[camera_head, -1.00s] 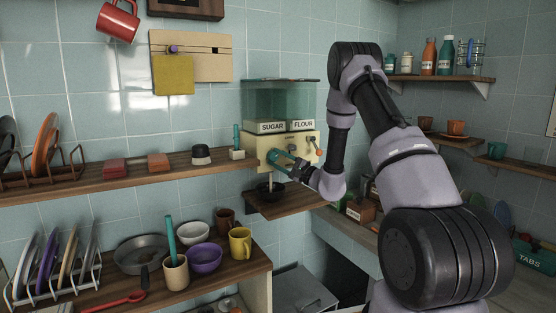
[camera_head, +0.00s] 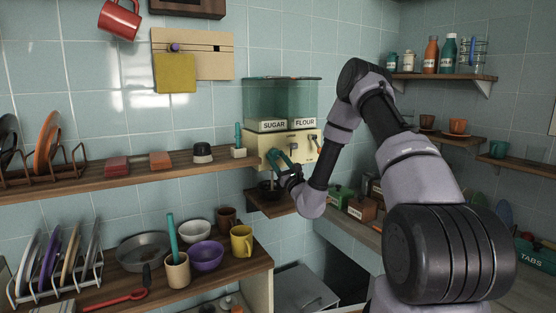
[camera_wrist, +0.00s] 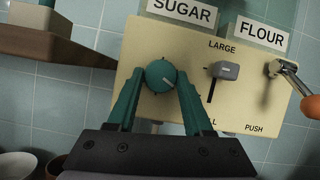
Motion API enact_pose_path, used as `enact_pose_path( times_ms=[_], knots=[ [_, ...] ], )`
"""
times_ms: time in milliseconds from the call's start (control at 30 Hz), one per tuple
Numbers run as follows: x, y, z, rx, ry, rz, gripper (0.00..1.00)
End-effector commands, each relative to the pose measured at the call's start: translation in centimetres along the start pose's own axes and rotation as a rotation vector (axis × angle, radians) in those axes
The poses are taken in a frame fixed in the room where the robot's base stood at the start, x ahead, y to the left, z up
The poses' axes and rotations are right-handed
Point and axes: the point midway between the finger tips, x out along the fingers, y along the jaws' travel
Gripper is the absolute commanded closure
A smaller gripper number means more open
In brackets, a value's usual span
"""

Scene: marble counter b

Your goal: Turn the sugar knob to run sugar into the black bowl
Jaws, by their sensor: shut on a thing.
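My gripper (camera_wrist: 160,88) is shut on the knob, with one teal finger on each side. My gripper also shows in the head view (camera_head: 277,158), in front of the dispenser's left half. The black bowl (camera_head: 268,188) is on the small lower shelf below the dispenser, partly hidden by my gripper.
In the wrist view, a grey slider (camera_wrist: 225,70) is right of the knob, and a metal lever (camera_wrist: 289,75) is under FLOUR. The small wooden shelf (camera_head: 280,207) lies under the bowl. Mugs, bowls and a plate rack (camera_head: 60,280) crowd the lower left shelf.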

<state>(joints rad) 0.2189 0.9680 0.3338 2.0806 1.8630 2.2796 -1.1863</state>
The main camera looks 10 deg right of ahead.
Motion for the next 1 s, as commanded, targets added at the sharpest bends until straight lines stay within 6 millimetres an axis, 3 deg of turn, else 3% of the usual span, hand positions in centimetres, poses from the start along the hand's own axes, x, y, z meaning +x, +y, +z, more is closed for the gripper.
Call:
enact_pose_path(
  times_ms=[1000],
  knots=[
    [0.05, 0.63, 0.33, 0.826, 0.042, -0.409, 1.00]
  ],
)
